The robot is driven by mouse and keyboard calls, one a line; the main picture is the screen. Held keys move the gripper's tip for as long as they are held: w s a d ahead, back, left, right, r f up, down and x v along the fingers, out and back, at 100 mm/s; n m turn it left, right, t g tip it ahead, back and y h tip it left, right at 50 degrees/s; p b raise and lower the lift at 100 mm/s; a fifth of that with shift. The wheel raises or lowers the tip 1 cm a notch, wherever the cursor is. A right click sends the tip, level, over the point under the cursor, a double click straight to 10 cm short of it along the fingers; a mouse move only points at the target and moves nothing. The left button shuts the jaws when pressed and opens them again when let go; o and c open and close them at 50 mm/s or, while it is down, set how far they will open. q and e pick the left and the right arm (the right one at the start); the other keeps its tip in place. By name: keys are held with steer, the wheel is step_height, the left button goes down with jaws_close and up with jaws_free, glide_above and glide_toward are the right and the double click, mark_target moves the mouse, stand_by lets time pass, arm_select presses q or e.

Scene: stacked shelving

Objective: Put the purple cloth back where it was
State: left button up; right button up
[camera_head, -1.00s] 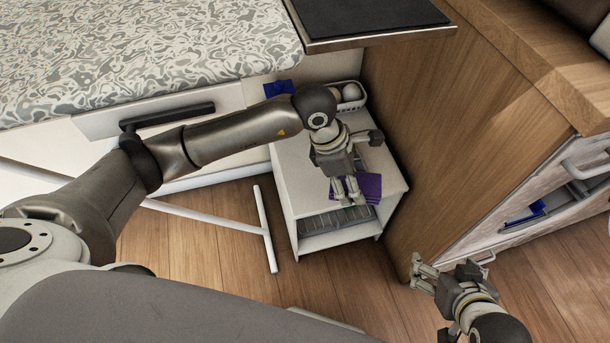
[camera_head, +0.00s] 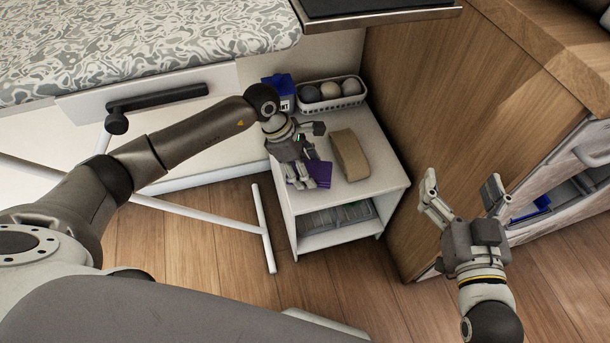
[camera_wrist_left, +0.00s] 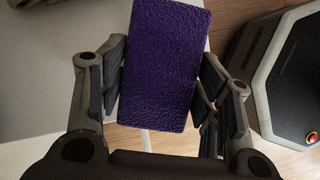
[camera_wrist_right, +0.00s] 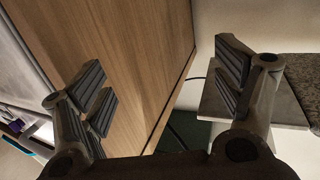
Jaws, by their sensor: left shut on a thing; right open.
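The purple cloth (camera_head: 318,174) is at the front left of the white shelf unit's top (camera_head: 368,188) in the head view. My left gripper (camera_head: 301,182) is shut on it, coming from above. In the left wrist view the cloth (camera_wrist_left: 166,62) is a flat, textured rectangle between the two fingers. Whether it touches the shelf top is hard to tell. My right gripper (camera_head: 462,195) is open and empty, in front of the wooden panel to the right of the shelf unit. It also shows open in the right wrist view (camera_wrist_right: 165,90).
A tan block (camera_head: 349,155) lies on the shelf top beside the cloth. A white basket (camera_head: 331,103) with round balls and a blue box (camera_head: 279,88) stand behind. A grey tray (camera_head: 335,218) sits on the lower shelf. The wooden panel (camera_head: 425,110) borders the right side.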

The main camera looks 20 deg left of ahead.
arm_select(q)
step_height(320, 180, down, 3)
steer(key=shift+a+f+b, duration=0.1)
steer(key=shift+b, duration=0.4)
arm_select(e)
steer(key=r+t, duration=0.2)
steer(key=r, duration=0.1)
steer(key=r+t+y, duration=0.1)
steer(key=r, duration=0.1)
steer(key=shift+s+a+r, duration=0.1)
steer(key=shift+a+r, duration=0.1)
steer(key=shift+a, duration=0.15)
arm_select(q)
steer(key=shift+f, duration=0.15)
steer(key=o, duration=0.9)
arm_select(e)
steer(key=shift+s+r+t, duration=0.1)
steer(key=shift+r+t, duration=0.3)
